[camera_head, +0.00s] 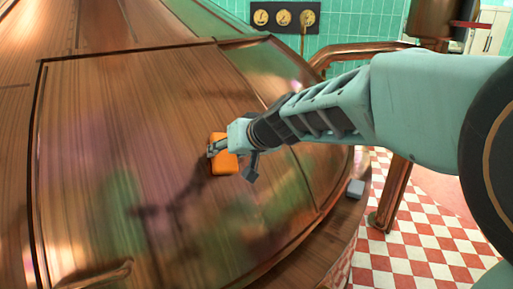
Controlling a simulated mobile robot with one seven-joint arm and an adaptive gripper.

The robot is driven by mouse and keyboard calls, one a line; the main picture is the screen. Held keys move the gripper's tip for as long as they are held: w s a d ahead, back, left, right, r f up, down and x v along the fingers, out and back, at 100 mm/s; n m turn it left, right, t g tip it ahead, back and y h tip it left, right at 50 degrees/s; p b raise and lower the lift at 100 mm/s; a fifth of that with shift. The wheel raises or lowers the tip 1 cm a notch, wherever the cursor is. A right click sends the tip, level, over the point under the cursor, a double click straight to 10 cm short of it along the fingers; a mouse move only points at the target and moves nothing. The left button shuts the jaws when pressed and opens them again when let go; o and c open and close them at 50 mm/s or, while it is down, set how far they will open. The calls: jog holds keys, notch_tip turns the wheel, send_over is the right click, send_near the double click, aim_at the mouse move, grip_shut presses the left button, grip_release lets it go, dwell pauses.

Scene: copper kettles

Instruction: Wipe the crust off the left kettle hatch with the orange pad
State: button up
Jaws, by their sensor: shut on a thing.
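The copper kettle hatch (120,110) is a large framed panel filling the left and middle of the head view. It shows brown streaks and blurred green and purplish patches; I cannot tell which of these are crust and which are reflections. The orange pad (226,168) is at the middle of the panel, partly hidden behind my gripper (217,148). My gripper is shut on the pad and holds it at the hatch surface. Whether the pad presses on the surface is hard to tell.
A copper handle (95,276) is at the hatch's lower edge. A curved copper pipe (360,48) runs behind my arm. A small grey block (355,188) sits on the ledge at right. Gauges (285,17) hang on the green tiled wall. Checkered floor (420,235) is open at lower right.

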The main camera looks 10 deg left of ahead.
jog(key=shift+w+d+b, duration=0.35)
jog(key=shift+w+d, duration=0.3)
jog(key=shift+w, duration=0.1)
jog(key=shift+w+d+f+b, duration=0.15)
jog(key=shift+w+d+b, duration=0.5)
jog(key=shift+w, duration=0.1)
jog(key=shift+w+d+b, duration=0.5)
jog(key=shift+w+b, duration=0.1)
jog(key=shift+w, duration=0.1)
jog(key=shift+s+a, duration=1.25)
jog(key=shift+s, duration=0.25)
jog(key=shift+s+a, duration=1.25)
jog(key=shift+s, duration=0.2)
